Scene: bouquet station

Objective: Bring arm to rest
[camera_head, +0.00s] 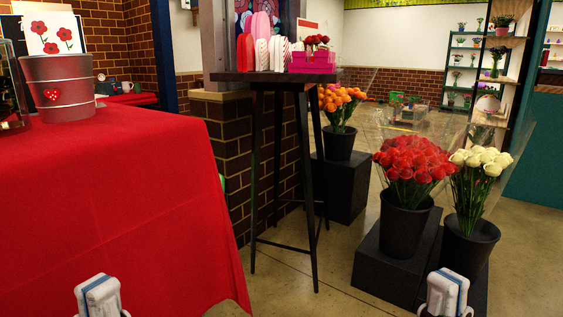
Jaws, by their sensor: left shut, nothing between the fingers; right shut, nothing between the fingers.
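My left gripper (98,294) shows at the bottom edge on the left, white with a blue stripe. It is shut and empty, in front of the red cloth of the table. My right gripper (446,293) shows at the bottom edge on the right, also shut and empty. It is in front of the black flower stands. The lower parts of both are cut off by the picture edge.
A red-draped table (120,200) bears a grey bucket (58,90) at left. A tall dark stool table (270,77) holds wrapping rolls and a pink box. Black buckets hold red roses (412,160), white roses (480,162) and orange flowers (338,98). Bare floor (310,275) lies in the middle.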

